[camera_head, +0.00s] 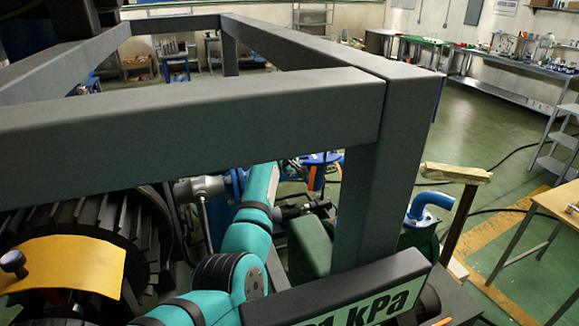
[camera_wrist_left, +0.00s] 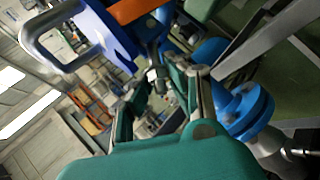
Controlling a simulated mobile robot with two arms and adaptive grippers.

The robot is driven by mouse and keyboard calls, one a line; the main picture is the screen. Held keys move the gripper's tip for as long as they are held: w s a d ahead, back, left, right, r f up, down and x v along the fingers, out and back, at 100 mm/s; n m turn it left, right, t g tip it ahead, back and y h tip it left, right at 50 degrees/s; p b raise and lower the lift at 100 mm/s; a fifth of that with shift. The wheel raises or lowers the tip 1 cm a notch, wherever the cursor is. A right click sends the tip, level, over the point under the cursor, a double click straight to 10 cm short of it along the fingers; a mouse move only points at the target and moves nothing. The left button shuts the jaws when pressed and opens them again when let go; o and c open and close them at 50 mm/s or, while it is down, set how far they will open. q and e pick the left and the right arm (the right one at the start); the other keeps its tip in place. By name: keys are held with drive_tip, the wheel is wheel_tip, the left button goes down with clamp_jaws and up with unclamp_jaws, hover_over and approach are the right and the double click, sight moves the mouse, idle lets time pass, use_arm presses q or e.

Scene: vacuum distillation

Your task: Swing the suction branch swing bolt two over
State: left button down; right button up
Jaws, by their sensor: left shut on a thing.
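In the left wrist view, my left gripper (camera_wrist_left: 168,80) reaches up between blue parts. Its fingers are closed on a small metal swing bolt (camera_wrist_left: 154,76), whose ends are partly hidden by the fingers and the blue parts. A blue branch pipe (camera_wrist_left: 209,52) runs just right of the fingertips and leads to a blue round flange (camera_wrist_left: 248,108). A blue part with a loop handle (camera_wrist_left: 72,30) and an orange band stands at the upper left. In the head view my teal left arm reaches up behind the grey beam, and its fingertips cannot be made out. My right gripper is not in view.
A thick grey frame (camera_head: 190,120) crosses the head view close in front, with an upright post (camera_head: 358,200). A pressure sign (camera_head: 370,300) sits at the bottom. A dark finned wheel-like part (camera_head: 95,215) and a yellow plate (camera_head: 65,265) crowd the left. Open floor (camera_head: 480,140) lies right.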

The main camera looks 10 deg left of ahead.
use_arm(q)
drive_tip(key=c, duration=1.4)
unclamp_jaws()
